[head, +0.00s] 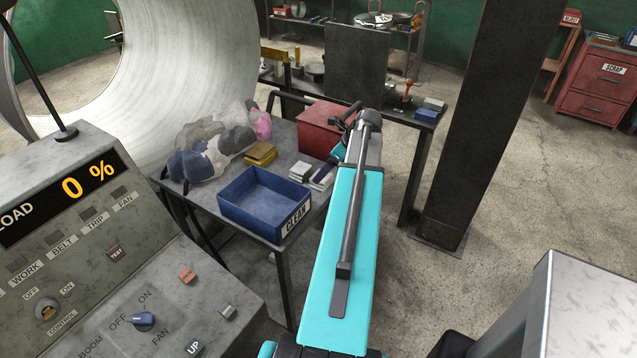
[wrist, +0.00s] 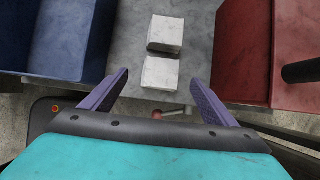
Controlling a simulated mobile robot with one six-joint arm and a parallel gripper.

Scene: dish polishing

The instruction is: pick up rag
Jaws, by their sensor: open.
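A heap of crumpled rags (head: 208,152), blue, white and grey, lies on the left of the small grey table, with a pink piece (head: 262,125) at its far right end. The frames do not single out one rag. The heap does not show in the wrist view. My arm reaches over the table's right side in the head view, and my gripper is mostly hidden there behind my arm. In the wrist view my gripper (wrist: 158,98) has its two purple fingers apart with nothing between them, over the table's edge near two pale blocks (wrist: 163,52).
A blue bin (head: 262,215) labelled CLEAN stands at the table's front, right of the heap. A yellow stack (head: 260,154) lies between. A red box (head: 322,130) stands at the back right. A large pale drum (head: 190,70) rises behind the heap; a control console (head: 90,240) is front left.

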